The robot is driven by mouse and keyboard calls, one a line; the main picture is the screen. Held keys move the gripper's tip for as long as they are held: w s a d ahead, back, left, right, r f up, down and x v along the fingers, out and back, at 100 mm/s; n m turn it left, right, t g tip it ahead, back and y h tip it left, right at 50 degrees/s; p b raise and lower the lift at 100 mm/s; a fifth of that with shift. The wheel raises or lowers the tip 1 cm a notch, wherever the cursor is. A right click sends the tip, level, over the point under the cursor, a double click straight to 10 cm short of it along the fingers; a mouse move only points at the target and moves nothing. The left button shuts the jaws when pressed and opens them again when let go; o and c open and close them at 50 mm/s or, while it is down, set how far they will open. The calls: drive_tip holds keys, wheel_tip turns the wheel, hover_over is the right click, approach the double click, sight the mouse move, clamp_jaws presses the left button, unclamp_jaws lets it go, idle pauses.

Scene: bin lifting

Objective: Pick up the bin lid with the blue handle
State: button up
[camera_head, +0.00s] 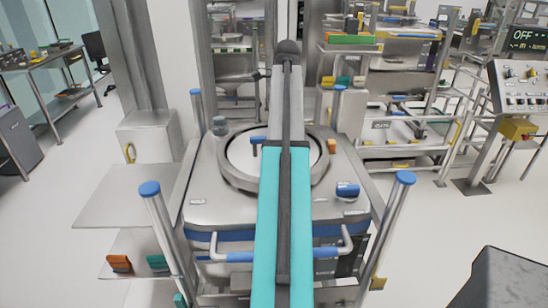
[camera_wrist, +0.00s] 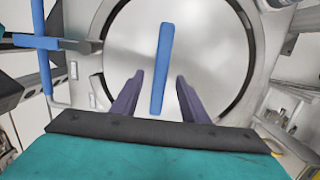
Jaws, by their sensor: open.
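The round metal bin lid (camera_wrist: 215,60) fills much of the wrist view, set in a dark-edged ring. Its blue bar handle (camera_wrist: 164,50) runs nearly upright in that view. My gripper (camera_wrist: 160,78) is open and empty, with one purple finger on each side of the handle's near end. The fingers look apart from the handle; I cannot tell how high they are above the lid. In the head view the lid (camera_head: 242,156) lies in the top of a steel bin, partly hidden by my teal arm. Part of the blue handle (camera_head: 257,139) shows left of the arm; my gripper is hidden there.
Posts with blue caps (camera_head: 149,188) stand at the bin station's corners. A blue-gripped front rail (camera_head: 238,256) and a blue knob (camera_head: 347,190) are near the arm. A steel side shelf (camera_head: 125,195) is at left. Shelving stands behind; open floor lies at right.

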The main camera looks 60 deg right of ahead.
drive_tip(key=shift+f, duration=0.1)
drive_tip(key=shift+w+a+f+p, duration=0.1)
drive_tip(key=shift+f+p, duration=0.2)
drive_tip(key=shift+f, duration=0.15)
drive_tip(key=shift+w+a+f+p, duration=0.1)
drive_tip(key=shift+f+p, duration=0.2)
drive_tip(key=shift+f, duration=0.1)
drive_tip(key=shift+w+f+p, duration=0.2)
drive_tip(key=shift+f+p, duration=0.2)
drive_tip(key=shift+f, duration=1.25)
drive_tip(key=shift+f, duration=0.2)
drive_tip(key=shift+c, duration=0.2)
clamp_jaws()
drive_tip(key=shift+w+r+p, duration=0.1)
drive_tip(key=shift+p, duration=0.2)
idle(0.4)
